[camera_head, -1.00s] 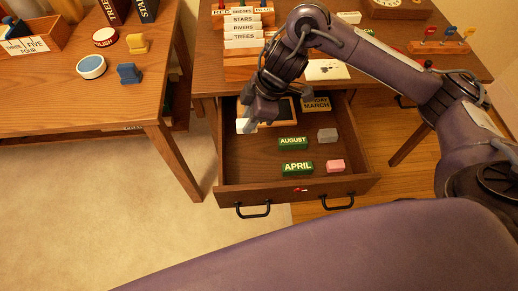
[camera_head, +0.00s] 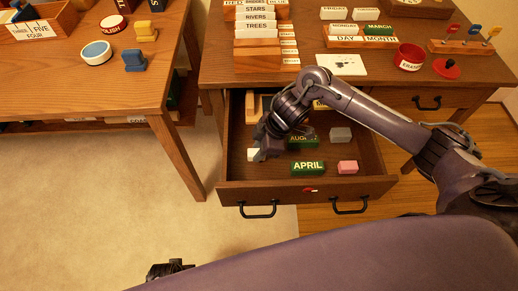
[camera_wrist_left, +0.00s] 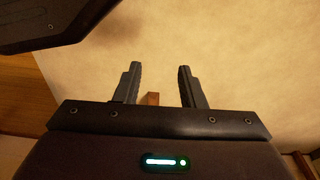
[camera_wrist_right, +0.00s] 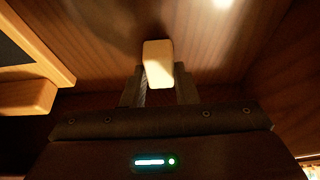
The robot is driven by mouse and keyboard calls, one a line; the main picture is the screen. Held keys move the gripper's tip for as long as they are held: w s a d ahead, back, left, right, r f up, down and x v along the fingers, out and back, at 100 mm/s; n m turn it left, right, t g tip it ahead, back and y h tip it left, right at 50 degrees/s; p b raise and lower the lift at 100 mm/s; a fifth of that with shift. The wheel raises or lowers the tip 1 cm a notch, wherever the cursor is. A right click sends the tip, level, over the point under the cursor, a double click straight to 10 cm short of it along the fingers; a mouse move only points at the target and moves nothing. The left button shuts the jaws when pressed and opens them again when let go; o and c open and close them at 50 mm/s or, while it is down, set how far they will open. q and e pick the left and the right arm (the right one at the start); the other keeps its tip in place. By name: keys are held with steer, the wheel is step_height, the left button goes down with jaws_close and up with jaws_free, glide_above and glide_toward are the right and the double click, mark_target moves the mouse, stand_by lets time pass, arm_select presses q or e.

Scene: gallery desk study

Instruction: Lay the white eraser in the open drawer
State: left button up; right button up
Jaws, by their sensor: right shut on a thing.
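The white eraser (camera_head: 254,154) is at the tips of my right gripper (camera_head: 260,150), inside the open drawer (camera_head: 240,192) at its left side. In the right wrist view the eraser (camera_wrist_right: 158,64) stands between the two fingers, which are shut on it, with the drawer's wood floor beyond. I cannot tell whether the eraser touches the floor. My left gripper (camera_wrist_left: 158,88) is open and empty above the pale floor. In the head view only a dark piece of it shows at the bottom edge.
The drawer also holds a green APRIL block (camera_head: 308,167), a pink eraser (camera_head: 347,167), a grey eraser (camera_head: 341,134) and a partly hidden AUGUST block (camera_head: 303,142). A wooden-framed piece (camera_wrist_right: 30,60) lies left of the right gripper. A side table (camera_head: 130,98) stands left.

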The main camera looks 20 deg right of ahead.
steer(key=shift+f, duration=0.15)
steer(key=o, duration=1)
arm_select(q)
steer(key=shift+r, duration=0.1)
arm_select(e)
steer(key=shift+d+r, duration=0.1)
steer(key=shift+r, duration=0.45)
arm_select(q)
steer(key=s+f+p, duration=0.1)
steer(key=s, duration=0.1)
steer(key=s+a+f+p, duration=0.1)
steer(key=s+f, duration=0.1)
steer(key=shift+s+a+f+p, duration=0.15)
steer(key=shift+s+f+p, duration=0.05)
steer(key=shift+f+p, duration=0.1)
arm_select(e)
steer(key=v, duration=1.1)
steer(key=shift+s+d+r, duration=0.1)
steer(key=shift+r, duration=0.05)
